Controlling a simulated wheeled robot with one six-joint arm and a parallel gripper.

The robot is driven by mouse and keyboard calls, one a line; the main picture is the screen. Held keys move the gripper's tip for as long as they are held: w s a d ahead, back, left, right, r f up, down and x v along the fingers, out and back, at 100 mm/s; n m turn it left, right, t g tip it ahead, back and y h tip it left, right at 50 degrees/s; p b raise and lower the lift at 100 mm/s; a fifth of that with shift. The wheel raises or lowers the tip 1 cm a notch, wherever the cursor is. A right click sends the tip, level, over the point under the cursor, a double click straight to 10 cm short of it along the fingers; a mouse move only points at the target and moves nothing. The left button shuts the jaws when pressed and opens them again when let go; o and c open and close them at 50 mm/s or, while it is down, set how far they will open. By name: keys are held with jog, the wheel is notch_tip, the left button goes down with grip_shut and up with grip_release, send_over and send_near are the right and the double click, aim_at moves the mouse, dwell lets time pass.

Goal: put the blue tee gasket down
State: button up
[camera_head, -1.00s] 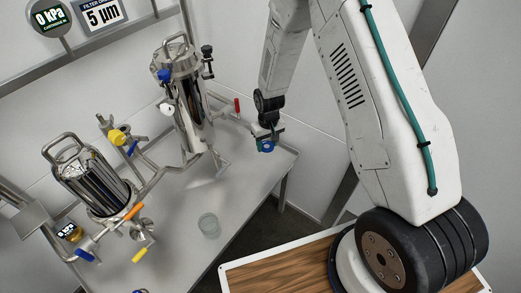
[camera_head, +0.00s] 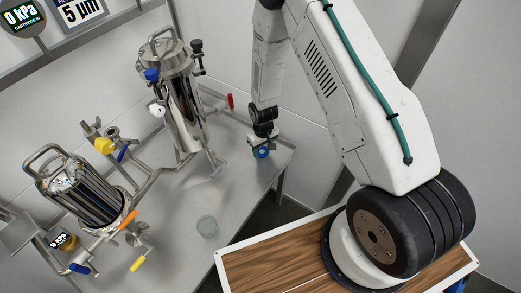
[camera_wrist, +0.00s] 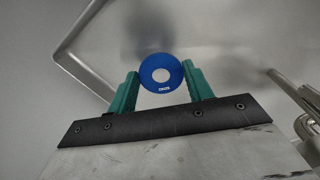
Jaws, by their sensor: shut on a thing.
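The blue tee gasket (camera_wrist: 176,85) is a blue ring with a round hole in the middle and a small white label. In the wrist view it sits between the two green fingers of my gripper (camera_wrist: 161,88), which is shut on it. In the head view the gasket (camera_head: 263,153) shows as a small blue spot under my gripper (camera_head: 262,146), at the right end of the grey metal table (camera_head: 225,185). The table top lies below it in the wrist view, with a dark shadow beside the gasket. I cannot tell whether the gasket touches the table.
A tall steel filter housing (camera_head: 181,100) with a red-handled valve (camera_head: 230,101) stands left of my gripper. A second housing (camera_head: 85,190) with colored valve handles stands farther left. The table's right end is mostly clear.

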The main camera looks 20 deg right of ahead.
aim_at(261, 149)
jog(key=shift+w+f, duration=0.1)
jog(key=shift+w, duration=1)
jog(key=shift+w+f, duration=0.1)
jog(key=shift+f, duration=1.65)
jog(key=shift+f, duration=0.1)
jog(key=o, duration=1.1)
